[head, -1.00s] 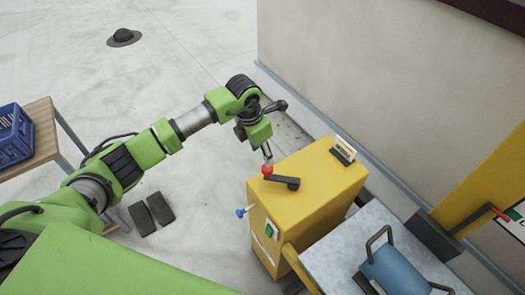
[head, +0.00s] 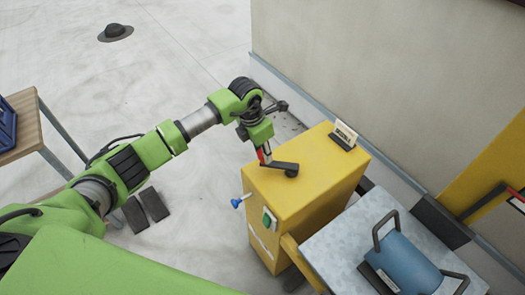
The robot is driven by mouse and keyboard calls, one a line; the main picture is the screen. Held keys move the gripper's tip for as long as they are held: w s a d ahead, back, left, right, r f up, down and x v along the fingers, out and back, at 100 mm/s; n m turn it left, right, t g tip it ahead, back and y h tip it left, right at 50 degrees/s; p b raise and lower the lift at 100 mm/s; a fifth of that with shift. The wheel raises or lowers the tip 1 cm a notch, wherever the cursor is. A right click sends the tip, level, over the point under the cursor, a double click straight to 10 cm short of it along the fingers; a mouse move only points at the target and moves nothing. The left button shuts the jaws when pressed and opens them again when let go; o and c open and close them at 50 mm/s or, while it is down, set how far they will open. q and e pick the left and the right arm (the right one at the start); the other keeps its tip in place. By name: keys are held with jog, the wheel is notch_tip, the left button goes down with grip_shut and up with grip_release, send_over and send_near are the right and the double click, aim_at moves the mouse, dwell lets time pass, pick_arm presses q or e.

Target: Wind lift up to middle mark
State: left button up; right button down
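A dark crank arm (head: 285,168) lies on top of a yellow winch box (head: 310,200). Its red knob (head: 261,155) is at the left end. My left gripper (head: 264,153) points down at the knob, its fingers around or beside it; whether they are closed is too small to tell. A grey lift platform (head: 335,235) beside the box carries a blue canister (head: 405,262) with dark handles. A red and black pointer (head: 485,203) shows at the yellow post (head: 490,170) on the right; any marks are mostly out of frame. My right gripper is out of view.
A blue-knobbed pin (head: 236,203) and a green switch (head: 269,220) are on the box's side. A small cream-topped block (head: 344,135) is at its far edge. A wall (head: 370,80) stands behind.

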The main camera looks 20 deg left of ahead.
pick_arm(q)
jog(key=c, duration=0.4)
jog(key=shift+c, duration=0.2)
jog(key=shift+s, duration=0.15)
